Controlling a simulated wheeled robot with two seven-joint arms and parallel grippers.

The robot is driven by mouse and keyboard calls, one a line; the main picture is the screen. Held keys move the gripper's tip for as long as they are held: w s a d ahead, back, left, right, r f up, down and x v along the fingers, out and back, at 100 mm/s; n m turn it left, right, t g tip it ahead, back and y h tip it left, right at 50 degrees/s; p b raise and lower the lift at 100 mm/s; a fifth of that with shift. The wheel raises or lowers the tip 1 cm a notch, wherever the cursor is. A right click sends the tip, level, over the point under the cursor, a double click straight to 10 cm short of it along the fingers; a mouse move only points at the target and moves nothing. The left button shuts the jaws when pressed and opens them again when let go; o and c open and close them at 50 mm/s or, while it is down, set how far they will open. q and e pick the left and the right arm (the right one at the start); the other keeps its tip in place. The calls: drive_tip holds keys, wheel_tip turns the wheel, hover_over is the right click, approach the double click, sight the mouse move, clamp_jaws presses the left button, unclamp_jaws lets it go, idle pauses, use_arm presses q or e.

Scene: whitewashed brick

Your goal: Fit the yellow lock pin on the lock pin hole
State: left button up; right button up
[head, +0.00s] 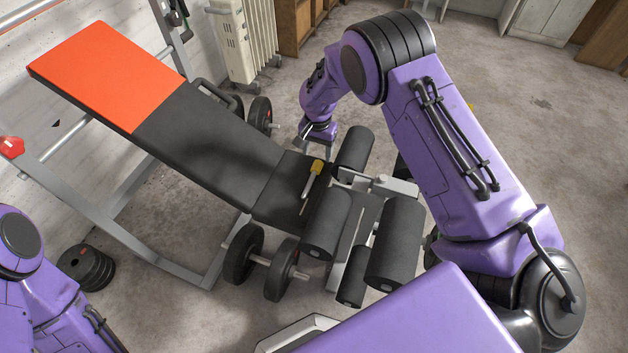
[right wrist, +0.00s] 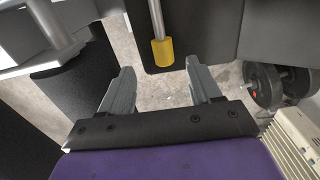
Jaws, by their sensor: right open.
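The yellow lock pin (head: 316,167) lies on the black seat end of the bench, its yellow handle toward my right gripper and its thin metal shaft pointing toward the viewer. In the right wrist view the yellow handle (right wrist: 162,52) is just ahead of the fingertips, centred between them and not gripped. My right gripper (head: 317,146) is open and empty, just beyond the handle; its two grey fingers (right wrist: 159,70) show apart in the right wrist view. The lock pin hole cannot be made out. My left arm shows at the lower left, but its gripper is out of view.
The weight bench (head: 205,135) has a red headrest (head: 105,72). Black foam rollers (head: 326,222) and a grey metal frame (head: 398,185) stand close right of the pin. Dumbbells (head: 243,253) lie below the bench. A white radiator (head: 246,40) stands behind.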

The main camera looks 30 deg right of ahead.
sight(316, 165)
drive_tip(key=f, duration=0.8)
drive_tip(key=shift+w+b, duration=0.3)
drive_tip(key=shift+b, duration=0.1)
drive_tip(key=shift+r, duration=0.1)
clamp_jaws()
